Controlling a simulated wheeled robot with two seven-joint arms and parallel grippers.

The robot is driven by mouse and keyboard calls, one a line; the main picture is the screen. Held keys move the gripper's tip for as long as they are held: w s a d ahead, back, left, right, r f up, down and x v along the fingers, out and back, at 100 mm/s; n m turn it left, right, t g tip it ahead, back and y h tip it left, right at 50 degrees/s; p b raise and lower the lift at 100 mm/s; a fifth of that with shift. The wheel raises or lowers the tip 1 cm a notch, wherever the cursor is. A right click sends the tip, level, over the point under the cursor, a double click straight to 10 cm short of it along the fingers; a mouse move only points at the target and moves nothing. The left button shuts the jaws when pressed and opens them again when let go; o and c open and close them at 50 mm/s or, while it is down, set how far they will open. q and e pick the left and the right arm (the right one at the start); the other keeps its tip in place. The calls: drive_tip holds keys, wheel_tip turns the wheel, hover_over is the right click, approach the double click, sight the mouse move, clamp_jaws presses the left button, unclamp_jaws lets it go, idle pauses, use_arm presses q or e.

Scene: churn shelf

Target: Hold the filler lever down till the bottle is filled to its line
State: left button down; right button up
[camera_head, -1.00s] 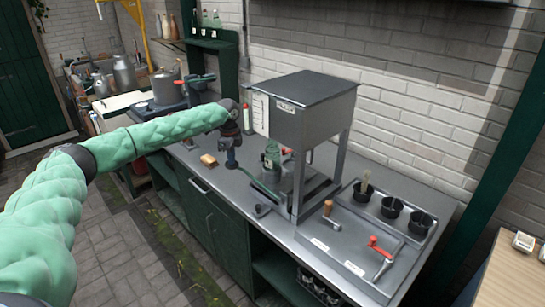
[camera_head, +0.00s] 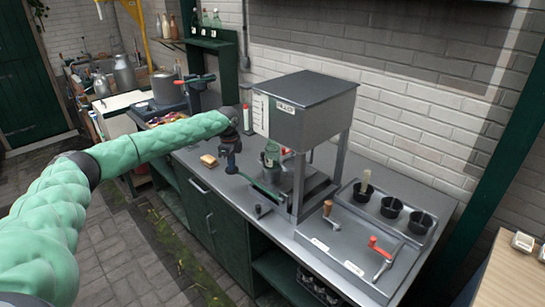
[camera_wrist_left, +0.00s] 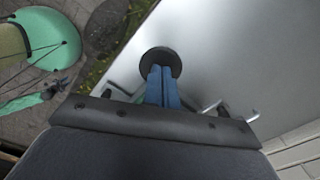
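The filler (camera_head: 305,118) is a grey metal box on legs on the bench. Its green lever (camera_head: 263,188) sticks out low towards the left, with a dark round pad at its outer end. My left gripper (camera_head: 232,168) points down at that end. In the left wrist view its blue fingers (camera_wrist_left: 161,78) are together, over the black round pad (camera_wrist_left: 160,60), and look to be touching it. A greenish bottle (camera_head: 272,152) stands under the filler box, partly hidden; its liquid level and line cannot be made out. My right gripper is not in view.
A tan block (camera_head: 209,161) lies left of the gripper. A tray with black cups (camera_head: 391,207) and a plate with a red-handled crank (camera_head: 380,252) are at the right. A brick wall stands behind. The bench front at left is mostly clear.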

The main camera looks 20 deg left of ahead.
sight(232, 173)
use_arm(q)
drive_tip(key=shift+f, duration=0.3)
drive_tip(key=shift+a+f, duration=0.1)
drive_tip(key=shift+f, duration=0.6)
drive_tip(key=shift+f, duration=0.8)
drive_tip(key=shift+f, duration=0.45)
drive_tip(key=shift+s+f+p, duration=0.1)
drive_tip(key=shift+f+p, duration=0.05)
drive_tip(key=shift+p, duration=0.3)
drive_tip(key=shift+s+d+f, duration=0.1)
drive_tip(key=shift+d+f, duration=0.1)
drive_tip(key=shift+d, duration=0.05)
idle(5.1)
